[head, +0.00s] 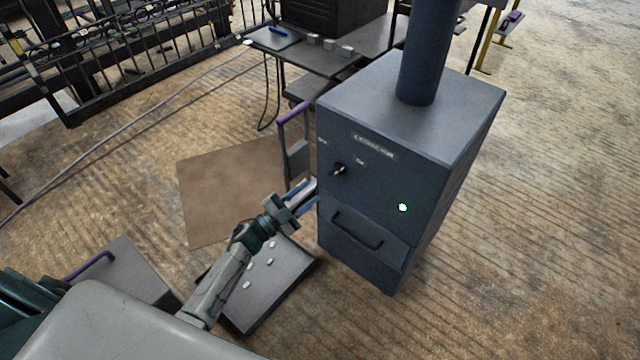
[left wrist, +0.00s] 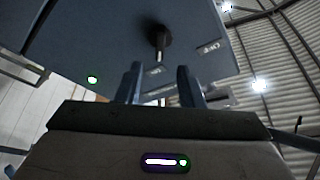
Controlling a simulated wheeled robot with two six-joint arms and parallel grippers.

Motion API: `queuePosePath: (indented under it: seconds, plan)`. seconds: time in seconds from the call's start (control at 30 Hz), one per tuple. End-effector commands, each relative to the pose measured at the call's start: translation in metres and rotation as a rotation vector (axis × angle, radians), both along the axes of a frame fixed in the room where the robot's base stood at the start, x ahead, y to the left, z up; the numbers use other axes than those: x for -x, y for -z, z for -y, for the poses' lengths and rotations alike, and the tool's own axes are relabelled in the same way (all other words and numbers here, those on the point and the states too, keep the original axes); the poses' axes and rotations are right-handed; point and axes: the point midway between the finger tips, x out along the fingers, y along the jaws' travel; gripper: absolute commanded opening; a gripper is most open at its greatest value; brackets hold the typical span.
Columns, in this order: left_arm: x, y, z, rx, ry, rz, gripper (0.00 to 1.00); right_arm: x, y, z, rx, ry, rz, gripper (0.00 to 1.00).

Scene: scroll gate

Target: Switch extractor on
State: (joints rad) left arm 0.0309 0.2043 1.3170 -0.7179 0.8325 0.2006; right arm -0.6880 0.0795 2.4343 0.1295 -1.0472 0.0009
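The extractor (head: 375,215) is a dark blue-grey cabinet with a thick pipe on top, right of centre in the head view. Its dark rotary switch (head: 339,169) sits on the front face between small labels too blurred to read surely. A small round lamp (head: 403,207) on that face glows pale green. My left gripper (head: 308,190) is at the cabinet's left front edge, below and left of the switch. In the left wrist view its fingers (left wrist: 160,84) stand apart with nothing between them. The switch (left wrist: 160,40) shows beyond the fingertips, apart from them. My right gripper is out of view.
A drawer handle (head: 357,232) juts from the cabinet's lower front. A low dark platform (head: 283,297) with several pale pieces lies under my left arm. A purple-handled cart (head: 294,150) stands behind the gripper. A brown board (head: 225,190) lies left. The floor at right is clear.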

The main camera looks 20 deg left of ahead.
Motion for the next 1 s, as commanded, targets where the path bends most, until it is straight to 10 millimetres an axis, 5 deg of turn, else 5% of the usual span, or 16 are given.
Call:
queuePosePath:
  seconds: [0.23, 0.8, 1.0]
  plan:
    - [0.019, 0.008, -0.014, 0.0, -0.001, -0.001, 0.34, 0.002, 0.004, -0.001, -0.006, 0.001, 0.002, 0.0]
    - [0.021, 0.007, -0.014, 0.003, -0.008, -0.003, 0.34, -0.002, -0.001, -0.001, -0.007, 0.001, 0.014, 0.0]
    - [0.031, 0.002, -0.022, 0.065, -0.158, -0.087, 0.34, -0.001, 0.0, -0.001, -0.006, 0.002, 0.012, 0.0]
